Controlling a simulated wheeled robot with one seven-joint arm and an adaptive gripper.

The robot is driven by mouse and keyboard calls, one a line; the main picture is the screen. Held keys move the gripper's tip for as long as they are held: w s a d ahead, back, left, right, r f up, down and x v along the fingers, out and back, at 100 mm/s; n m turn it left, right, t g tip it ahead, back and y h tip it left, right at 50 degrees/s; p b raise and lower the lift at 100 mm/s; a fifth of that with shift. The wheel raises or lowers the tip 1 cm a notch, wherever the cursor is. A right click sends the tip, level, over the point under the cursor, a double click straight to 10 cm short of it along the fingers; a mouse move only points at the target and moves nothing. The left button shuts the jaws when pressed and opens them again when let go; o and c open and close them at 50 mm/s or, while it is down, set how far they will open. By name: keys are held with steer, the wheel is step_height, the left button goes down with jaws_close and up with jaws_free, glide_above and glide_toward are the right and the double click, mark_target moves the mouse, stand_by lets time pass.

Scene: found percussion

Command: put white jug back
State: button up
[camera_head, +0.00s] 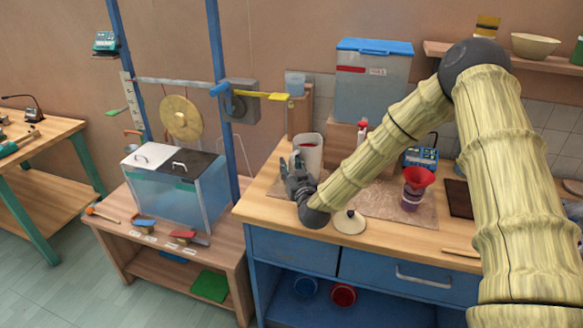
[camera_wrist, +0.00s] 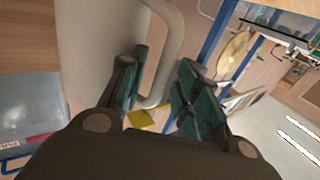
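The white jug (camera_head: 309,155) stands upright on the workbench (camera_head: 270,208), near its left end, and something red shows at its top. In the wrist view the jug's pale body (camera_wrist: 88,45) fills the upper left, and its handle (camera_wrist: 172,45) curves down towards my fingers. My gripper (camera_head: 293,168) is at the jug's front left side. In the wrist view my gripper (camera_wrist: 158,88) is open, with the lower part of the handle between its two green-padded fingers. A gap shows beside the handle; firm contact cannot be seen.
A cream lid with a dark knob (camera_head: 349,221) lies on the bench near my wrist. A red funnel (camera_head: 418,177) sits on a jar to the right. A blue-lidded tank (camera_head: 372,85) stands behind. A blue post (camera_head: 222,90) and lower glass tank (camera_head: 180,190) are left.

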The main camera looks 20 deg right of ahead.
steer(key=shift+s+r, duration=0.1)
steer(key=s+b, duration=0.2)
steer(key=s, duration=0.9)
steer(key=shift+s, duration=0.4)
